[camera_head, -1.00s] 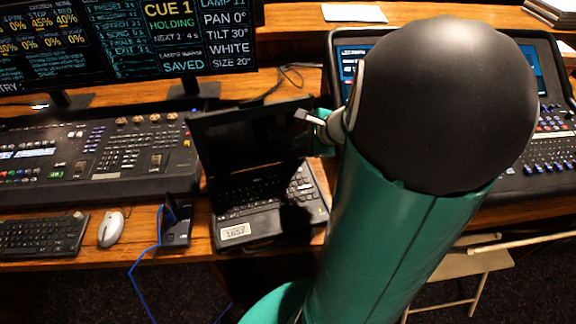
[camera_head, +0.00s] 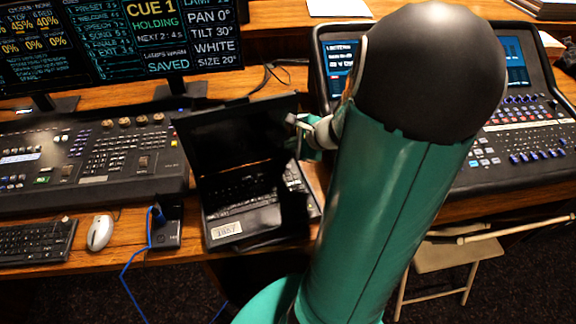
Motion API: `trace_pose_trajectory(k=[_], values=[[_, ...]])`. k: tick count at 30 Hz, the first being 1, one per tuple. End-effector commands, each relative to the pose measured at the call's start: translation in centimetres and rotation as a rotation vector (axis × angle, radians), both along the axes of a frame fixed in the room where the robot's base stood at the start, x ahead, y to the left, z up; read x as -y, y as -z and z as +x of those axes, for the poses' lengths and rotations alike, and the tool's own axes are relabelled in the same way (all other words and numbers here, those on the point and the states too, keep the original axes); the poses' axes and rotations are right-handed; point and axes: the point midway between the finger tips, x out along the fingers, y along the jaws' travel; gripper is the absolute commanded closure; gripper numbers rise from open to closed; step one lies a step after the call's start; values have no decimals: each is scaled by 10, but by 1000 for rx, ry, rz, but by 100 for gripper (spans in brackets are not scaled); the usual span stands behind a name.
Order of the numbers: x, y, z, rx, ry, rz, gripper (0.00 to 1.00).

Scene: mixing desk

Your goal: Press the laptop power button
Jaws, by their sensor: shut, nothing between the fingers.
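The black laptop (camera_head: 240,222) stands open on the wooden desk, its dark screen (camera_head: 232,140) tilted back and a white label on its front left corner. My gripper (camera_head: 293,137) is shut and empty, in front of the right edge of the screen and above the right side of the keyboard (camera_head: 240,188). I cannot tell whether it touches the laptop. The power button cannot be made out; shadow covers part of the keyboard and my arm stands just to its right.
A lighting console (camera_head: 90,155) lies left of the laptop, and a second mixing console (camera_head: 520,130) stands right, partly behind my arm. A small black box (camera_head: 167,235) with a blue cable, a white mouse (camera_head: 100,232) and a keyboard (camera_head: 35,242) lie at the front left. A folding chair (camera_head: 445,257) stands lower right.

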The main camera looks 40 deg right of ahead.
Motion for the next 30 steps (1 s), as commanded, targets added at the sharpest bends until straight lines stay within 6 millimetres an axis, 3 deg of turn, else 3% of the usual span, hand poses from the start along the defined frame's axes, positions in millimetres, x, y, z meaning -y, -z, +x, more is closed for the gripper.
trace_pose_trajectory(k=[12,30], values=[[-1,51,0,0,-2,2,100],[-1,57,0,-1,-1,0,100]])
